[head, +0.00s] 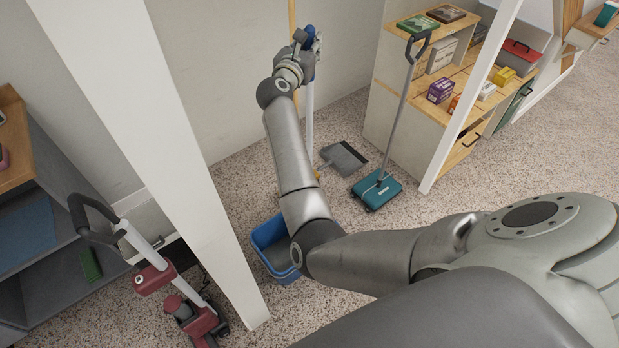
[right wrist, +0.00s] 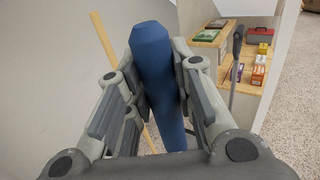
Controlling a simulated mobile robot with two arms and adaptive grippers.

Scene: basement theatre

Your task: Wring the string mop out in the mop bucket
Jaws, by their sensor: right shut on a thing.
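My right gripper (head: 304,44) is shut on the blue grip (right wrist: 155,60) at the top of a white pole (head: 309,112), beside the back wall. In the right wrist view the grip stands between the two fingers. My arm hides the pole's lower end, so I cannot tell whether a mop head is on it. A blue bucket (head: 262,235) with a grey inside stands on the floor below, partly hidden by my arm. A wooden pole (head: 292,14) stands behind the gripper, also in the right wrist view (right wrist: 103,38). My left gripper is not in view.
A grey dustpan (head: 344,158) and a teal floor sweeper (head: 377,188) are right of the pole. A wooden shelf unit (head: 392,100) holds boxes. A white post (head: 165,150) and a red upright cleaner (head: 185,308) are at left. Open carpet lies right of the sweeper.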

